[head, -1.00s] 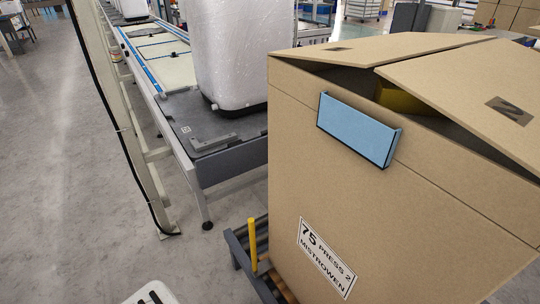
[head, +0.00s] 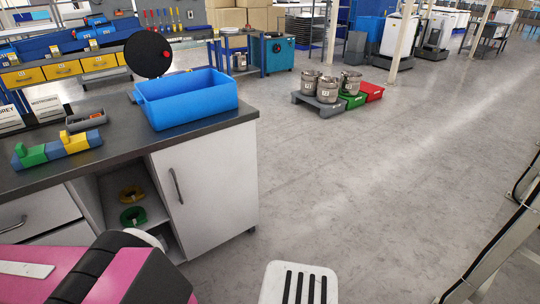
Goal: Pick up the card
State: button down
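I cannot make out a card in the head view. The workbench (head: 215,134) at the left holds a blue open bin (head: 190,104), whose inside shows only in part. No gripper fingers show in the view, so my gripper's state and place cannot be seen.
A white cabinet door (head: 205,184) is below. Metal pots (head: 328,90) stand on a low platform farther back. Open grey floor (head: 345,190) spreads right of the bench.

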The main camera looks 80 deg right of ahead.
aim_at(50, 107)
jog(key=u, duration=5.6)
jog(key=l+u, duration=0.1)
jog(key=u, duration=1.3)
jog(key=k+u, duration=0.1)
jog(key=u, duration=1.35)
jog(key=k+u, duration=0.1)
jog(key=u, duration=1.3)
jog(key=j+u, duration=0.1)
jog(key=u, duration=0.6)
jog(key=k+l, duration=0.1)
jog(key=l, duration=0.2)
jog(key=k+l+u, duration=0.1)
jog(key=l, duration=0.25)
